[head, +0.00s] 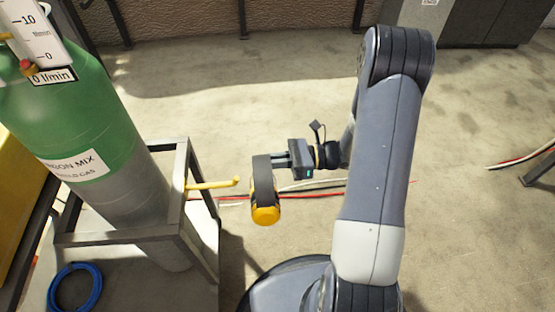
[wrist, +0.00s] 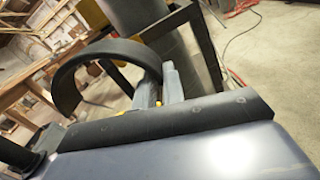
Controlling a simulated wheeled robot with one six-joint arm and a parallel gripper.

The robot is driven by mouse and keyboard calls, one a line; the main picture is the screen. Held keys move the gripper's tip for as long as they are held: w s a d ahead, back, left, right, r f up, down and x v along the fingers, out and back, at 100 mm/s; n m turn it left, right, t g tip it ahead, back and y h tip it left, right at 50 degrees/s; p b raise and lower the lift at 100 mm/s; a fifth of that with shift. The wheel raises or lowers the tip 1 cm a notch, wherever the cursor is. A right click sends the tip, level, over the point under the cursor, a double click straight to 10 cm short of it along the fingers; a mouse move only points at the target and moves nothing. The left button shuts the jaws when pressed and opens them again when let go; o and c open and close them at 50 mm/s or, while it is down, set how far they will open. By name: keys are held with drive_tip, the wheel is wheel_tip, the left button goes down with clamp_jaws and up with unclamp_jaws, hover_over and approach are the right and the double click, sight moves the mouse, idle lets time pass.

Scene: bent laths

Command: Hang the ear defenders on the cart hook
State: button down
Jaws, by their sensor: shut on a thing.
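The ear defenders (head: 264,186), with a dark band and a yellow cup (head: 265,215) at the bottom, hang from my gripper (head: 277,160) in mid-air. My gripper is shut on the dark band, which also shows as a curved arc in the wrist view (wrist: 95,52). The yellow cart hook (head: 212,185) sticks out to the right from the cart frame (head: 188,215). In the head view, the ear defenders are just right of the hook's upturned tip, with a small gap. The hook cannot be made out clearly in the wrist view.
A green and grey gas cylinder (head: 85,120) stands in the cart on the left. A coiled blue hose (head: 75,288) lies on the cart's base. Red and white cables (head: 320,187) cross the floor behind my gripper. Open concrete floor surrounds the arm.

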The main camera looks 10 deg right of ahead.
drive_tip(key=w+a+f+b, duration=0.1)
drive_tip(key=a+f+b, duration=0.2)
drive_tip(key=a, duration=0.9)
idle(0.9)
